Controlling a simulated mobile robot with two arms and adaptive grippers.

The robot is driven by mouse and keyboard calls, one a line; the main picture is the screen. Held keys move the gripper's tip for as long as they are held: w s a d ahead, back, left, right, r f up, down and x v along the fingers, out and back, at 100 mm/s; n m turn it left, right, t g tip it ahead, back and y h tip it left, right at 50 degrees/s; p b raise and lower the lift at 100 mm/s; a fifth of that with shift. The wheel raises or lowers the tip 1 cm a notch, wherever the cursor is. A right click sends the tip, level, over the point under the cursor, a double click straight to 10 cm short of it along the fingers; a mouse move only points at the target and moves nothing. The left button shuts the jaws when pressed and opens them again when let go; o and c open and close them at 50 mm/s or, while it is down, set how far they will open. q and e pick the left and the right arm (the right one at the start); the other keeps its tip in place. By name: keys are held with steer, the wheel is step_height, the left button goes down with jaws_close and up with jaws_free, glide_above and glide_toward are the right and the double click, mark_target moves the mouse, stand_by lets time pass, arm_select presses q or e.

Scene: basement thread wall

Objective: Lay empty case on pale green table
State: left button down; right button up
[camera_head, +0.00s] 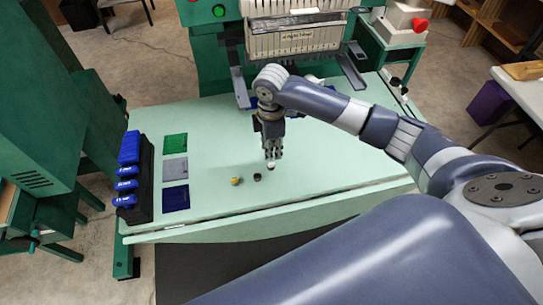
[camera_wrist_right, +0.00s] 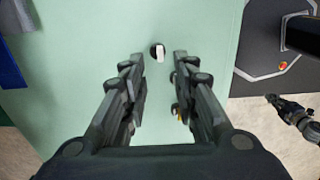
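The pale green table (camera_head: 312,165) fills the middle of the head view. My right gripper (camera_head: 271,157) points down over it; in the right wrist view the fingers (camera_wrist_right: 158,57) are apart. A small white and dark piece (camera_head: 271,165) is right under the fingertips; the right wrist view shows it (camera_wrist_right: 159,53) in the gap, not visibly gripped. A small black piece (camera_head: 257,177) and a brass-coloured one (camera_head: 235,181) are on the table just left. I cannot tell which is the empty case. My left gripper (camera_wrist_right: 280,104) seems to show only in the right wrist view, its opening unclear.
Green (camera_head: 175,143), grey (camera_head: 174,168) and dark blue (camera_head: 175,198) mats lie at the table's left. Beside them is a black rack (camera_head: 145,180) with blue parts. A machine (camera_head: 296,36) stands at the back. The table's front left is clear.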

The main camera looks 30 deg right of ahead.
step_height(320, 180, up, 5)
steer(key=shift+r, duration=0.1)
stand_by(0.6)
